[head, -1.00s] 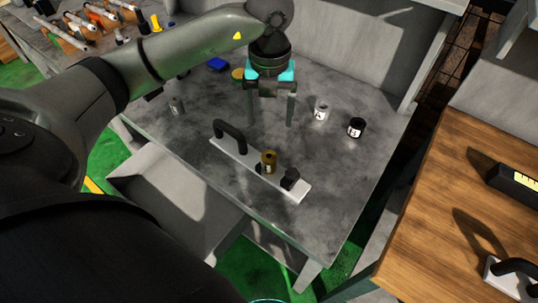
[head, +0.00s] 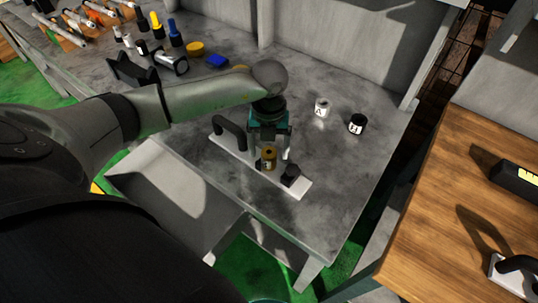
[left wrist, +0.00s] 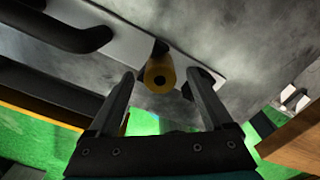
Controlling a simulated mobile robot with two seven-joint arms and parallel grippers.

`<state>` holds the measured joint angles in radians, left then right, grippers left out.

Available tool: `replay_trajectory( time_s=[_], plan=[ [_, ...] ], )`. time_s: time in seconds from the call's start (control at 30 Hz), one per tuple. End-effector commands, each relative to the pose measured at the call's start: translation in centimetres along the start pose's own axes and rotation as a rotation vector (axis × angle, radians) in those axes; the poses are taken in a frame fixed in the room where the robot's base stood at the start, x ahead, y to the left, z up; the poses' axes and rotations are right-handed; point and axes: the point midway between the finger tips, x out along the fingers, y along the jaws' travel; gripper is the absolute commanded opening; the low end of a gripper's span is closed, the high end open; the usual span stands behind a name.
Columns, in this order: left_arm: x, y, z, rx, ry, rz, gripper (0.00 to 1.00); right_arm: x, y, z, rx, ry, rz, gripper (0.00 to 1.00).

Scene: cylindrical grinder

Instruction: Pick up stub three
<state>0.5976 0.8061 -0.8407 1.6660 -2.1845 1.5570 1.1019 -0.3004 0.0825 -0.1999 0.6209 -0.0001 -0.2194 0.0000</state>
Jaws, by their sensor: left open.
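A brass-coloured stub (head: 268,158) stands on a white plate with a black handle (head: 299,188). I cannot read its label for certain. A white stub (head: 321,108) and a black stub (head: 356,125) with labels stand further right on the grey table; I cannot tell for sure which stub is three. My left gripper (head: 270,153) is open, pointing down over the brass stub, its fingers on either side of it in the picture. In the left wrist view the brass stub (left wrist: 160,76) shows end-on between the open fingertips (left wrist: 162,74). My right gripper is not seen.
The plate's black handle (head: 231,132) rises left of the gripper, and a black block (head: 290,174) sits to its right. A blue piece (head: 217,61) and yellow piece (head: 195,48) lie at the back. A wooden table (head: 450,210) stands at right.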

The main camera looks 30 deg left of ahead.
Motion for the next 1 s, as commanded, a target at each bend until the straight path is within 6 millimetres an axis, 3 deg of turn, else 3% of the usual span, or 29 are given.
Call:
replay_trajectory(
  time_s=[0.27,1.0],
  plan=[
    [0.2,-0.01,0.01,0.001,-0.001,0.0,0.82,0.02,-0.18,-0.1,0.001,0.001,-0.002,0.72],
    [0.14,0.01,0.04,0.0,-0.001,0.0,0.0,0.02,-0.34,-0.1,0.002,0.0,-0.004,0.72]
  ],
)
